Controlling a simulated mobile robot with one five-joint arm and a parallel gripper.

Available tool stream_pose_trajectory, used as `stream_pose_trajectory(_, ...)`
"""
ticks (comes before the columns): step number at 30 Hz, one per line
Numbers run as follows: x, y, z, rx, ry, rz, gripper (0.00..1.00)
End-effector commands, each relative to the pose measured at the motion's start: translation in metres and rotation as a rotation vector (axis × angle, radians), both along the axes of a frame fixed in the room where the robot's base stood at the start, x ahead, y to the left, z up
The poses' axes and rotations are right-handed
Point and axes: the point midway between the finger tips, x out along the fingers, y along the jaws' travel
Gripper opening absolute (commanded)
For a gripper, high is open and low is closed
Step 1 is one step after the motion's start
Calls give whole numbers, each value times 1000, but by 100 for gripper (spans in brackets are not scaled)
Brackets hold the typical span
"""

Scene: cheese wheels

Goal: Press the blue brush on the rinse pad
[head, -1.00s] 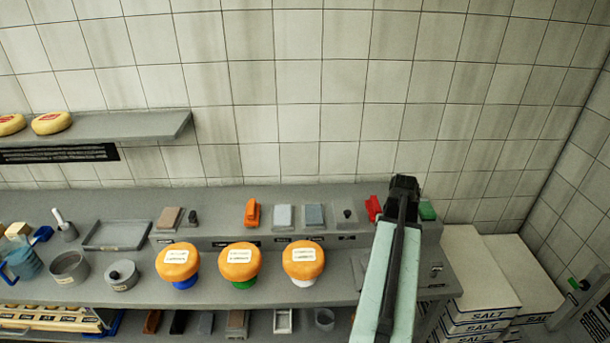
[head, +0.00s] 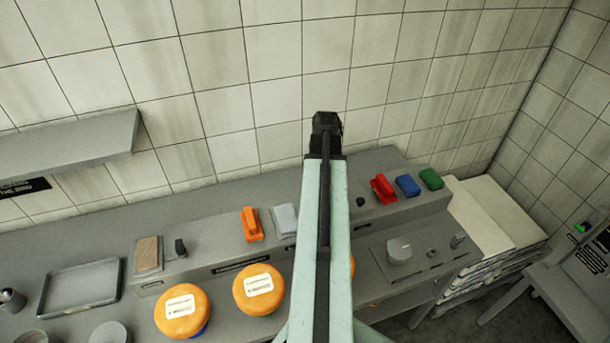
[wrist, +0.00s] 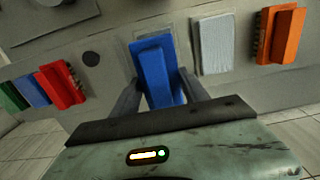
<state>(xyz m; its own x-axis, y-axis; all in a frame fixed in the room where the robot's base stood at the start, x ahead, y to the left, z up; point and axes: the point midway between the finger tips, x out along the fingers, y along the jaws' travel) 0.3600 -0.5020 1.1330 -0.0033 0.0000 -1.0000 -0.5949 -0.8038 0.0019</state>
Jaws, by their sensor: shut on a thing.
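A blue brush (wrist: 158,72) sits between the two fingers of my gripper (wrist: 159,82), which is shut on it. In the head view my gripper (head: 325,122) is at the far end of my raised arm, and the arm hides the held brush. In the wrist view the brush lies over the raised back ledge, between a pale grey pad (wrist: 213,44) and a dark round knob (wrist: 91,59). The same pale pad (head: 285,219) shows left of my arm in the head view. Which pad is the rinse pad cannot be read. Whether the brush touches anything beneath it is unclear.
An orange brush (head: 251,223) lies left of the pale pad. Red (head: 383,188), another blue (head: 407,185) and green (head: 431,179) brushes lie on the ledge to the right. Orange-topped cheese stands (head: 183,311) line the counter front. The tiled wall is behind.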

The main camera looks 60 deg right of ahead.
Motion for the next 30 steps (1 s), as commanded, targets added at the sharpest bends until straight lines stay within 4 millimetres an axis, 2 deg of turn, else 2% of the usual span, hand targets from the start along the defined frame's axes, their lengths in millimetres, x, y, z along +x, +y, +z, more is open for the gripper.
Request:
stream_pose_trajectory(8,2,1,-9,0,0,3,20)
stream_pose_trajectory(21,2,1,-59,0,0,3,20)
stream_pose_trajectory(30,1,1,-60,0,0,3,20)
